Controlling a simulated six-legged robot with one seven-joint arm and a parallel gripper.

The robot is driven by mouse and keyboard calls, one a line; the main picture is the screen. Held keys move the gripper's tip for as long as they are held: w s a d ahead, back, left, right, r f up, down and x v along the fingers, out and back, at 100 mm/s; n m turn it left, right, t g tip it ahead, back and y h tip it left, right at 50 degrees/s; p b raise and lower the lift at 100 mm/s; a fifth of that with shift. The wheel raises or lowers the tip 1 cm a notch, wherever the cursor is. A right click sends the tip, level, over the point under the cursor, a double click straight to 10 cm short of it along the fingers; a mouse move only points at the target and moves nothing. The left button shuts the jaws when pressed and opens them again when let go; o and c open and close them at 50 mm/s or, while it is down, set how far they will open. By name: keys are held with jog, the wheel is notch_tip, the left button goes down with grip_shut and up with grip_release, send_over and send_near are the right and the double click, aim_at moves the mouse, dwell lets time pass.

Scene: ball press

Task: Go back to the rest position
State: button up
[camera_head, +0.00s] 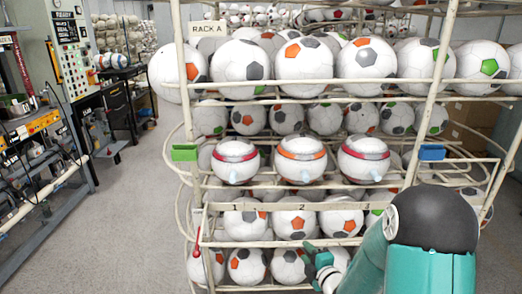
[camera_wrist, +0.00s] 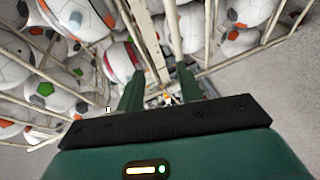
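My gripper (camera_head: 316,260) is low in front of the rack (camera_head: 446,52), before the lower rows of balls. In the wrist view its two green fingers (camera_wrist: 160,92) stand apart, with rack bars and a small blurred patch showing between them. I see nothing clearly held. My teal arm with a dark joint comes in from the lower right of the head view. Three banded balls sit side by side above the labels 1, 2 and 3: a left one (camera_head: 235,164), a middle one (camera_head: 301,162) and a right one (camera_head: 363,161).
The rack labelled RACK A holds several soccer balls on its shelves. A green block (camera_head: 184,153) and a blue block (camera_head: 431,152) sit at its sides. A red-handled item (camera_head: 197,238) hangs at its lower left. Machines (camera_head: 75,60) stand at left; the floor (camera_head: 120,225) between is clear.

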jog(key=s+d+r+m+g+h, duration=0.2)
jog(key=s+r+m+h, duration=0.1)
jog(key=s+r+m, duration=0.4)
jog(key=s+d+r+m+g+h, duration=0.25)
jog(key=r+m, duration=0.25)
jog(key=r, duration=0.4)
jog(key=s+a+r+m+g, duration=0.1)
jog(key=s+m, duration=0.3)
jog(key=s, duration=0.6)
jog(key=s+a+r+m+g, duration=0.2)
jog(key=s+r+m+g, duration=0.1)
jog(key=s, duration=0.7)
jog(key=shift+a+r+m, duration=0.2)
jog(key=shift+r+m, duration=0.5)
jog(key=shift+r, duration=0.15)
jog(key=shift+s+a+g+y, duration=0.1)
jog(key=shift+a+g+y, duration=0.05)
jog(key=shift+g+y, duration=0.1)
